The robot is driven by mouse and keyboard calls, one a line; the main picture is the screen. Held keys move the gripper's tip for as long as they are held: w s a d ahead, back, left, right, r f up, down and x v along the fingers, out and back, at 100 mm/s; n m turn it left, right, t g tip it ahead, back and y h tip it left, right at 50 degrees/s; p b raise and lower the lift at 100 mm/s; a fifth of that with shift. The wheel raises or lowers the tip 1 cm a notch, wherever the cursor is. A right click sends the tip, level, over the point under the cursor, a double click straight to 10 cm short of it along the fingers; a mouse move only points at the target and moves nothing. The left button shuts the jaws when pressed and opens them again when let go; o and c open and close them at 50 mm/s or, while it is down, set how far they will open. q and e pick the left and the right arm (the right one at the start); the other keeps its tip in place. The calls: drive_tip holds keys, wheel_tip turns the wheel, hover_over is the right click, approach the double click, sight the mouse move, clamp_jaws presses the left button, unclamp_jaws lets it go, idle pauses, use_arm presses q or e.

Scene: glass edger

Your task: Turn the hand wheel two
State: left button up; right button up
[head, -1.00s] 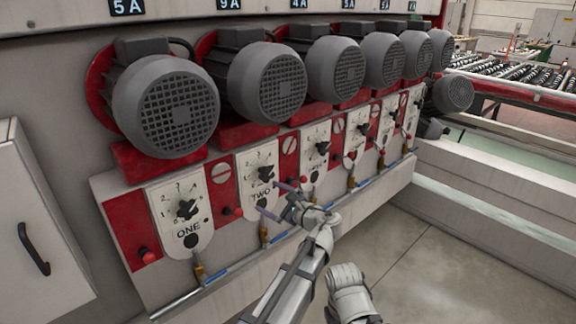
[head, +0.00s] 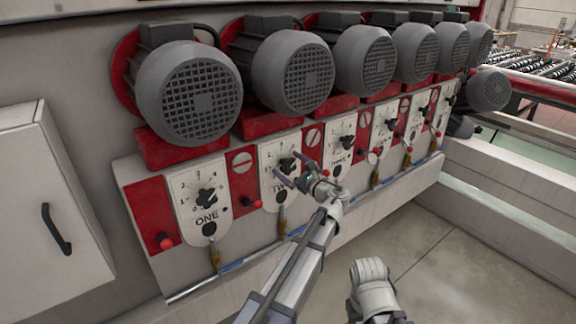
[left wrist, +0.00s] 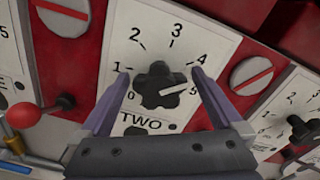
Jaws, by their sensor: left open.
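Hand wheel two (head: 287,165) is a black lobed knob on a white dial plate marked TWO, partly behind my gripper in the head view. In the left wrist view the knob (left wrist: 157,86) shows clearly, its pale pointer line towards the 5. My left gripper (head: 286,163) is open in front of it. In the left wrist view the purple fingers (left wrist: 161,74) stand one on each side of the knob, with a gap on both sides. I cannot tell how far the fingertips are from the plate.
Hand wheel one (head: 207,197) is to the left and hand wheel three (head: 346,143) to the right. Red ball-ended levers (left wrist: 24,114) stick out between the plates. Grey motors (head: 202,100) overhang the panel. A white cabinet (head: 40,200) stands at left.

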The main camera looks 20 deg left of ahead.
use_arm(q)
drive_tip(key=shift+w+a, duration=0.15)
drive_tip(key=shift+a, duration=0.1)
drive_tip(key=c, duration=1.2)
drive_tip(key=shift+c, duration=0.2)
